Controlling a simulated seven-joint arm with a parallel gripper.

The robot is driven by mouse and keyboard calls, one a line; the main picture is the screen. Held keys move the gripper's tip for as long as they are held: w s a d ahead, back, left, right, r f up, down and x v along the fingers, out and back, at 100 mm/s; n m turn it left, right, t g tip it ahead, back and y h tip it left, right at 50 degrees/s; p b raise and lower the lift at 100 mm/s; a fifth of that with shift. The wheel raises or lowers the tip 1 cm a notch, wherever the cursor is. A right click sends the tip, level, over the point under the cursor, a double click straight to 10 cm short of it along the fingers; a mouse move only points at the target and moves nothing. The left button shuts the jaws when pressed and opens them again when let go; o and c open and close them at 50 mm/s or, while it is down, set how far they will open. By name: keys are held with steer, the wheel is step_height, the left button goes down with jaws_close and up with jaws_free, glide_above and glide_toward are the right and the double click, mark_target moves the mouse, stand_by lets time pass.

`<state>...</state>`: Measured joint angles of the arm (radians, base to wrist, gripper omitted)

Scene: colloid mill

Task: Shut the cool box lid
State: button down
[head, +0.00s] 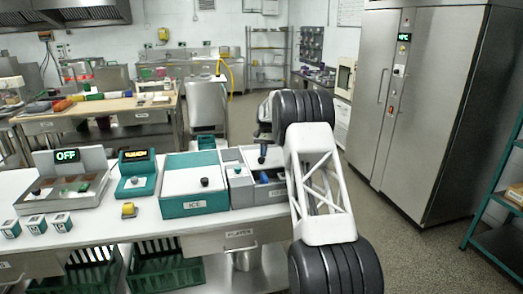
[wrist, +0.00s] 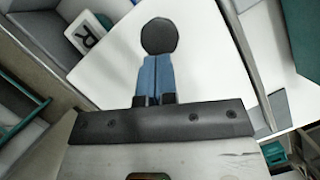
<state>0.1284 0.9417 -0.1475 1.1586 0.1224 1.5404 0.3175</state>
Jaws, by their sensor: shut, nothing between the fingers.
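A grey box (head: 250,205) stands right of the teal ICE box, and I take it for the cool box. My gripper (head: 262,148) is shut and empty over this lid. In the wrist view, the blue fingers of my gripper (wrist: 152,58) point at a round black knob (wrist: 159,36) on the white lid (wrist: 205,75). I cannot tell whether they touch it. My arm hides the box's right side.
The ICE box (head: 193,208) has a white top with a black knob. A teal display unit (head: 136,180) and a scale-like station reading OFF (head: 66,180) stand left. A steel cabinet (head: 425,100) stands right.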

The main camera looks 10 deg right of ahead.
steer(key=s, duration=1.2)
steer(key=shift+s+f, duration=0.15)
steer(key=shift+s, duration=0.05)
steer(key=shift+w, duration=0.1)
stand_by(0.3)
steer(key=w+d+r, duration=0.3)
steer(key=w+r, duration=0.3)
steer(key=r, duration=0.3)
steer(key=shift+w+d+r, duration=0.2)
steer(key=shift+w+r, duration=0.2)
stand_by(0.4)
